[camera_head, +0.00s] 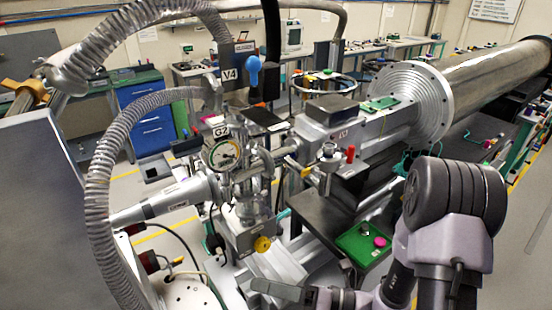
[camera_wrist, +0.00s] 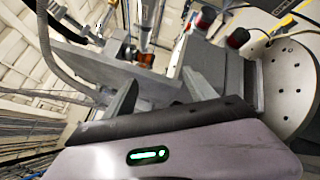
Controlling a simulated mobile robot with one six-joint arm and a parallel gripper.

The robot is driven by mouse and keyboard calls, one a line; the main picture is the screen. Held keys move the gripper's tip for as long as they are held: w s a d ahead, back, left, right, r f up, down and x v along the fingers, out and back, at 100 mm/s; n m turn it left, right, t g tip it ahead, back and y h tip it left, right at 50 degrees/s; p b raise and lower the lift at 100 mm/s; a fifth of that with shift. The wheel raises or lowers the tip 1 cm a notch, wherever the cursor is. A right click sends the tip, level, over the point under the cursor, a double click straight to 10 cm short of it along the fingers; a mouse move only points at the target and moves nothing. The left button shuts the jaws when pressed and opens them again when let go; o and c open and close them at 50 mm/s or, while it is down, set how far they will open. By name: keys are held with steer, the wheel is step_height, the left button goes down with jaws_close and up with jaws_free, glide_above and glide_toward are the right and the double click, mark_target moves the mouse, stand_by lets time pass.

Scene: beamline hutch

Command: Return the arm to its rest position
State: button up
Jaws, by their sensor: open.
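My arm (camera_head: 455,220) rises at the lower right of the head view, bent at a thick grey joint. My gripper (camera_wrist: 162,92) shows in the wrist view with its two dark fingers spread apart and nothing between them. In the head view a grey finger and part of the gripper body show at the bottom edge, in front of the beamline hardware; the rest is cut off by the frame. The wrist view is tilted.
A gauge (camera_head: 223,154) and a ribbed metal hose (camera_head: 103,170) stand left of my arm. A green tray (camera_head: 358,250) lies close to the arm's left. A large flange (camera_head: 413,100) and long pipe are behind. A perforated round plate (camera_wrist: 290,88) is right of the fingers.

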steer(key=s+n+g+h+b, duration=0.4)
steer(key=s+n+g+h, duration=0.4)
steer(key=s+n, duration=0.75)
steer(key=w+d+r+n+t+h+b, duration=0.1)
steer(key=w+d+r+n+t+h, duration=0.1)
steer(key=d+n+t+h, duration=0.2)
steer(key=w+d+r+n+t+h+b, duration=0.1)
steer(key=w+d+r+n+t+h, duration=0.1)
steer(key=d+n, duration=0.5)
steer(key=w+n+t+h, duration=0.1)
steer(key=t+h, duration=0.1)
steer(key=t, duration=0.1)
steer(key=shift+r+b, duration=0.2)
steer(key=shift+b, duration=0.15)
steer(key=shift+n, duration=0.25)
